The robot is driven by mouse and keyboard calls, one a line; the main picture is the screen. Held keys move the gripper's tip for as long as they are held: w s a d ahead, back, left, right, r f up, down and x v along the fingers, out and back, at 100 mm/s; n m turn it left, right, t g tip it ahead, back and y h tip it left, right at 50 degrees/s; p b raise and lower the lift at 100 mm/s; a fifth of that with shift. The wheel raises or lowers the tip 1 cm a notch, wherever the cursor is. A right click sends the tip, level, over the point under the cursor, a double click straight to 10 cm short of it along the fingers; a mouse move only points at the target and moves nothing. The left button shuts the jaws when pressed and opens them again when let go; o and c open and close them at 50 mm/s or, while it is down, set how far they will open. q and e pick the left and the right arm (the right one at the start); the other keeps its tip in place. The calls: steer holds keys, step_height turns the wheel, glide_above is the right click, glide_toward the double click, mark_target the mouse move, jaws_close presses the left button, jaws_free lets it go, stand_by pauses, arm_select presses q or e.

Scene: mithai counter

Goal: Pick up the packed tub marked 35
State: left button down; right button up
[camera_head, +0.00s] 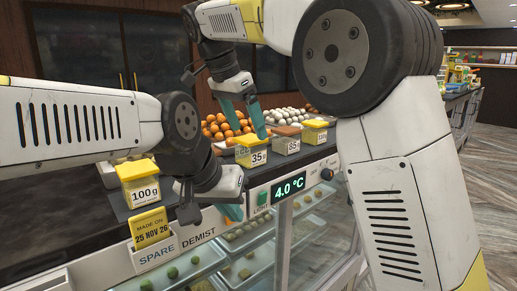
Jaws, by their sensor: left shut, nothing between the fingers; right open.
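My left gripper (233,212) is lower, in front of the ledge, left of the green button. It is shut and empty, and the tub stands above and behind it.
A tub marked 100g (145,195) stands left, above a holder with a yellow date card (150,228). A tub marked 65 (293,146) and another yellow-lidded tub (316,136) stand to the right. Heaped orange sweets (215,127) lie behind. A glass case with a temperature display (289,186) is below.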

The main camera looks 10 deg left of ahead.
mark_target(254, 150)
steer(key=x, duration=0.7)
steer(key=shift+s+f, duration=0.15)
steer(key=shift+f, duration=0.25)
steer(key=shift+c, duration=0.3)
steer(key=c, duration=1.4)
steer(key=shift+o, duration=0.2)
steer(key=shift+r, duration=0.1)
